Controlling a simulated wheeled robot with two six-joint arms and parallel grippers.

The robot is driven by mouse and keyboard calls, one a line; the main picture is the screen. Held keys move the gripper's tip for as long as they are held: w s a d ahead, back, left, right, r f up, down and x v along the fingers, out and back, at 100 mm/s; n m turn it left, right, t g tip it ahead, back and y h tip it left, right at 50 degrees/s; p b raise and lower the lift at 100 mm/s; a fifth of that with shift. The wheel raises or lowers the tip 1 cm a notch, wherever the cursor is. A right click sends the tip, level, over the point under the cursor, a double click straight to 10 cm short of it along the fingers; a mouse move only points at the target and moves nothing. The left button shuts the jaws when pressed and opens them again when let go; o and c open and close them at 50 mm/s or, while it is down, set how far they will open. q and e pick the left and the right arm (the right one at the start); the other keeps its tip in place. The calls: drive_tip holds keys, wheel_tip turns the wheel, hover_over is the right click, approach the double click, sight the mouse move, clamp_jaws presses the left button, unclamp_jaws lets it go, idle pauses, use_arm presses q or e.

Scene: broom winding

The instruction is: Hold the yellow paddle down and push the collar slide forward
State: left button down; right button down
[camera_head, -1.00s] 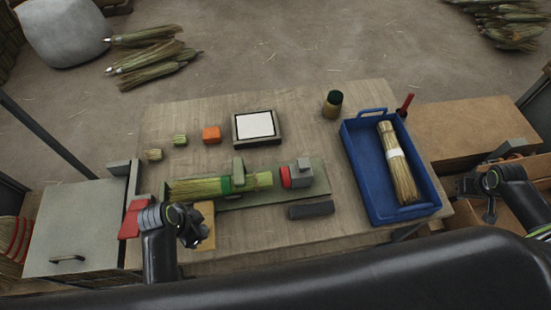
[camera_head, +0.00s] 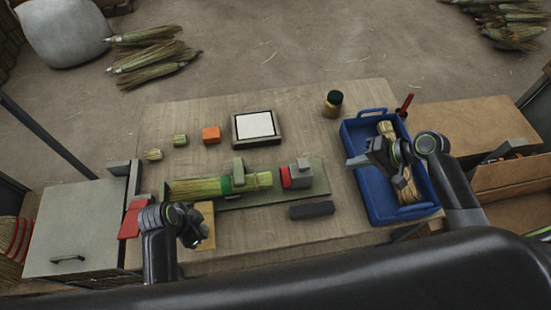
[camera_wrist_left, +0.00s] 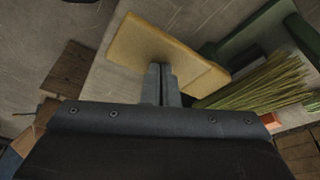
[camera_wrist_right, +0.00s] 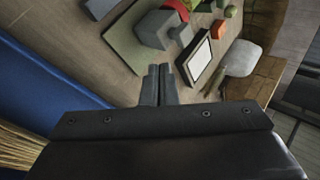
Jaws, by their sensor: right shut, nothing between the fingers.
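The yellow paddle (camera_head: 206,228) lies at the front left of the green fixture and shows large in the left wrist view (camera_wrist_left: 150,45). My left gripper (camera_head: 196,238) is shut, with its fingertips (camera_wrist_left: 158,70) at the paddle; whether they press it down cannot be told. The grey slide block with a red face (camera_head: 301,176), apparently the collar slide, sits at the right of the green base (camera_head: 317,187). It also shows in the right wrist view (camera_wrist_right: 158,30). My right gripper (camera_head: 352,161) is shut and empty, above the blue tray's left side, apart from the slide.
A straw bundle (camera_head: 200,188) lies in the fixture under a green clamp (camera_head: 238,170). The blue tray (camera_head: 372,192) holds a tied broom (camera_head: 403,187). A dark bar (camera_head: 312,210) lies before the slide. A jar (camera_head: 333,104) and a framed white pad (camera_head: 255,125) stand behind.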

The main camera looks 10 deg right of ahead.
approach(296, 178)
drive_tip(key=w+d+f, duration=0.2)
drive_tip(key=d, duration=0.2)
drive_tip(key=a, duration=0.1)
drive_tip(key=w+a, duration=0.1)
drive_tip(key=a, duration=0.1)
drive_tip(key=shift+w+a+r, duration=0.1)
drive_tip(key=shift+w+a, duration=0.15)
drive_tip(key=shift+a, duration=0.1)
drive_tip(key=a, duration=0.6)
drive_tip(key=shift+a, duration=0.35)
use_arm(q)
drive_tip(key=shift+d, duration=0.1)
use_arm(e)
drive_tip(key=shift+s, duration=0.1)
drive_tip(key=shift+d, duration=0.1)
